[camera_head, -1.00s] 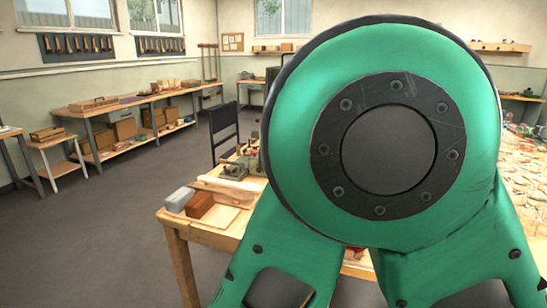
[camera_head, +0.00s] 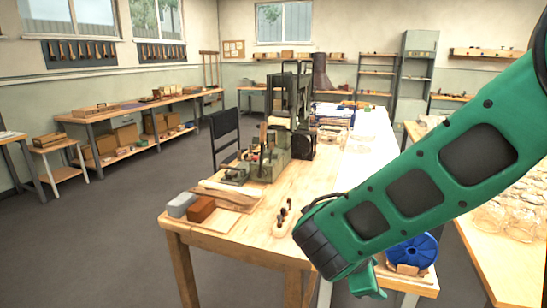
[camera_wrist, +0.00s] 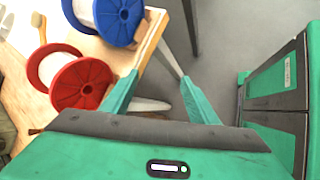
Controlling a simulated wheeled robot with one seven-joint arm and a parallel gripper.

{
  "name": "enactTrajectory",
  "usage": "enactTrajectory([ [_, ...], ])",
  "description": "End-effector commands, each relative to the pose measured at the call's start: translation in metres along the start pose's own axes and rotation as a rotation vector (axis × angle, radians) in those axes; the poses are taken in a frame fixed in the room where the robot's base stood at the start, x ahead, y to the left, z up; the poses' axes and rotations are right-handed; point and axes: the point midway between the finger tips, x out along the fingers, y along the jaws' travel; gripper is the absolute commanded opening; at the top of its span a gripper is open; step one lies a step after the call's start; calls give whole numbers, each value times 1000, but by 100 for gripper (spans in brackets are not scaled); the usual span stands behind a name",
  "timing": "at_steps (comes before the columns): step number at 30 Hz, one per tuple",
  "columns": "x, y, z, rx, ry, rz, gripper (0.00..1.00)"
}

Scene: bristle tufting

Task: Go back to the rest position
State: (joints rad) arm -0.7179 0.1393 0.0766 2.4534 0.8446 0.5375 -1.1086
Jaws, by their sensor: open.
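My gripper (camera_wrist: 158,80) shows in the wrist view with its two green fingers spread apart and nothing between them. It hangs over the grey floor just beyond the edge of the table (camera_wrist: 25,105). In the head view, my green arm reaches down from the upper right across the right part of the workbench (camera_head: 300,185); only a small green part of the gripper shows beneath it.
A blue flanged spool (camera_head: 412,250) sits at the table's near right corner. The wrist view shows it (camera_wrist: 120,18) beside a red one (camera_wrist: 82,82), close to the left finger. A bench machine (camera_head: 285,110) stands further back. Floor at left is clear.

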Motion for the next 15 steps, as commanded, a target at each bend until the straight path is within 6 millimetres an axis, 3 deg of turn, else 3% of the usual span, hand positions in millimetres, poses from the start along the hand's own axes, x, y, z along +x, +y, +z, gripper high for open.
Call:
enactTrajectory([
  [1,7,-4,23,116,2,-54,54],
  [6,21,-28,82,483,2,-225,54],
  [15,19,-87,160,1111,-25,-499,54],
])
